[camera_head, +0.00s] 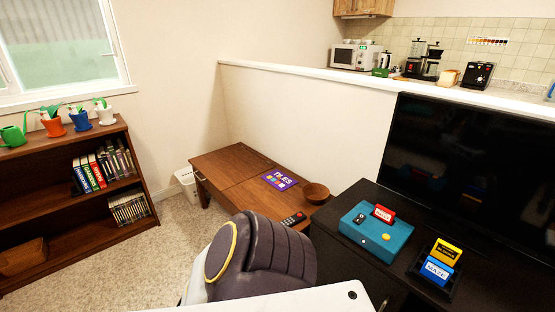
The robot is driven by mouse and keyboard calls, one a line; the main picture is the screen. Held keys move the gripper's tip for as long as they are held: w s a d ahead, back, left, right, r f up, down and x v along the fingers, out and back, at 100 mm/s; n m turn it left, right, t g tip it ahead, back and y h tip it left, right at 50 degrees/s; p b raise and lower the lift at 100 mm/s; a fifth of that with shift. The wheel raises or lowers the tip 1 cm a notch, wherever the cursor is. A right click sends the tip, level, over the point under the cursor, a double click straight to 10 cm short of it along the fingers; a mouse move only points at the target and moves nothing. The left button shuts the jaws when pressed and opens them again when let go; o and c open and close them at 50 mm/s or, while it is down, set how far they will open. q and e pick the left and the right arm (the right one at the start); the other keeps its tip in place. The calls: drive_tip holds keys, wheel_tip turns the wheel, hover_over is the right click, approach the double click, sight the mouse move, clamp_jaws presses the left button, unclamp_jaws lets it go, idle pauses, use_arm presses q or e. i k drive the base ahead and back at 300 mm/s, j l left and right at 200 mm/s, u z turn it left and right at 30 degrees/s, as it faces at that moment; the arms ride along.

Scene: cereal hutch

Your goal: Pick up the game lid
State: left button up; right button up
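A flat purple item lettered "TILES" (280,180), which looks like the game lid, lies on the brown wooden low table (225,162). I cannot tell whether a box is under it. A round brown bowl (316,193) stands to its right, and a dark remote (293,219) with a red spot lies in front of it. Neither of my grippers shows in this view. A dark, rounded part of my own body covers the near part of the low table.
A black cabinet (345,208) at right holds a teal console (376,236) with a red cartridge, a cartridge stand, and a television (470,160). A bookshelf (60,146) stands at left. A white bin (186,182) is beside the low table. Carpet between is clear.

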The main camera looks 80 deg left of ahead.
sight(282, 182)
drive_tip(key=k+j, duration=0.15)
drive_tip(key=j, duration=0.35)
drive_tip(key=k+j+z, duration=0.1)
drive_tip(key=j, duration=0.45)
drive_tip(key=k+j, duration=0.2)
drive_tip(key=j, duration=0.3)
drive_tip(key=k+j+z, duration=0.15)
drive_tip(key=j, duration=0.35)
drive_tip(key=k+j, duration=0.2)
drive_tip(key=j, duration=0.25)
drive_tip(key=k+j+z, duration=0.1)
drive_tip(key=j, duration=0.4)
drive_tip(key=k+j, duration=0.3)
drive_tip(key=j, duration=0.15)
drive_tip(key=k+j+z, duration=0.1)
drive_tip(key=j, duration=0.4)
drive_tip(key=k, duration=0.1)
